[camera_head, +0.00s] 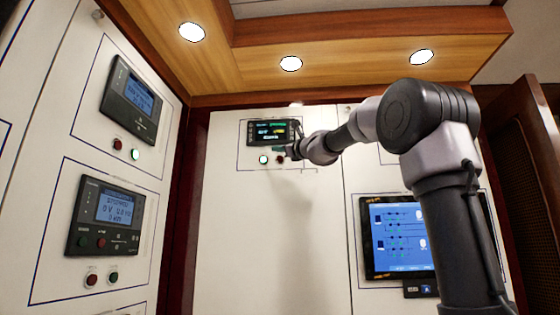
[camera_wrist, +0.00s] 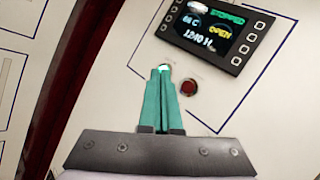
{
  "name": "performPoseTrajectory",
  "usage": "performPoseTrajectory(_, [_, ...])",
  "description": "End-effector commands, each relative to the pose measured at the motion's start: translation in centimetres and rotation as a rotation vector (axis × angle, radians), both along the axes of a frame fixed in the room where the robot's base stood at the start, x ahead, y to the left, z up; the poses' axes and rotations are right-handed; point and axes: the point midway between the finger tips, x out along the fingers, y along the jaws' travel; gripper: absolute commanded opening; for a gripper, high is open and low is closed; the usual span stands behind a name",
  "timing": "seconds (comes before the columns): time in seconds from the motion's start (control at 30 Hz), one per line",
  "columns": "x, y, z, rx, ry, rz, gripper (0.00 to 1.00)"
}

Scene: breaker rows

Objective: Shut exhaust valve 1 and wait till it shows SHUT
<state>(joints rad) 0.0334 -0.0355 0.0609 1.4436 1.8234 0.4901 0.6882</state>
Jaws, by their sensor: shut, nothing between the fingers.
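A small dark display panel (camera_head: 274,132) is on the white wall ahead. In the wrist view the display (camera_wrist: 218,32) reads "STOPPED" in green, "OPEN" in yellow, and what looks like "66 C" and "1240 H". Below it are a lit pale green button (camera_head: 263,160) and a dark red button (camera_wrist: 188,87). My gripper (camera_wrist: 163,70) has its two green fingers shut together, with nothing between them. In the wrist view the fingertips overlap the lit button, leaving only a bright bit showing. I cannot tell whether they touch it. No valve number is readable.
Two more control panels, an upper one (camera_head: 132,100) and a lower one (camera_head: 104,216), are on the left wall, each with buttons below. A large blue touchscreen (camera_head: 398,236) is at right, behind my arm. A wooden ceiling trim with lamps runs above.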

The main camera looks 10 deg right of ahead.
Motion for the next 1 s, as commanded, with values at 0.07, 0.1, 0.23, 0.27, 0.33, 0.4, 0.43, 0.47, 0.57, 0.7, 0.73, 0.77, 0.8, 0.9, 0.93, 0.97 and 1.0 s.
performPoseTrajectory(0.07, [0.5, -0.2, -0.1, -0.001, 0.002, -0.001, 0.0])
performPoseTrajectory(0.1, [0.8, -0.3, -0.1, 0.0, 0.001, -0.002, 0.0])
performPoseTrajectory(0.23, [2.3, -0.8, -0.1, 0.0, 0.001, -0.002, 0.0])
performPoseTrajectory(0.27, [2.7, -0.9, -0.1, -0.001, 0.0, -0.001, 0.0])
performPoseTrajectory(0.33, [3.7, -1.2, -0.1, 0.0, 0.001, 0.0, 0.0])
performPoseTrajectory(0.4, [4.7, -1.5, -0.1, 0.0, 0.001, 0.0, 0.0])
performPoseTrajectory(0.43, [5.1, -1.7, -0.1, -0.001, 0.0, -0.001, 0.0])
performPoseTrajectory(0.47, [5.5, -1.8, -0.1, -0.002, 0.001, -0.001, 0.0])
performPoseTrajectory(0.57, [6.6, -2.2, -0.1, -0.001, 0.0, -0.002, 0.0])
performPoseTrajectory(0.7, [7.7, -2.5, 0.0, -0.001, 0.0, -0.002, 0.0])
performPoseTrajectory(0.73, [7.8, -2.6, 0.0, -0.001, 0.0, -0.002, 0.0])
performPoseTrajectory(0.77, [8.0, -2.6, -0.1, 0.0, 0.001, -0.001, 0.0])
performPoseTrajectory(0.8, [8.1, -2.7, -0.1, 0.0, 0.001, 0.0, 0.0])
performPoseTrajectory(0.9, [8.2, -2.7, 0.0, -0.001, 0.0, -0.001, 0.0])
performPoseTrajectory(0.93, [8.3, -2.7, 0.0, -0.001, 0.0, -0.001, 0.0])
performPoseTrajectory(0.97, [8.2, -2.7, 0.0, -0.001, 0.0, -0.001, 0.0])
performPoseTrajectory(1.0, [8.2, -2.7, 0.0, -0.001, 0.0, -0.001, 0.0])
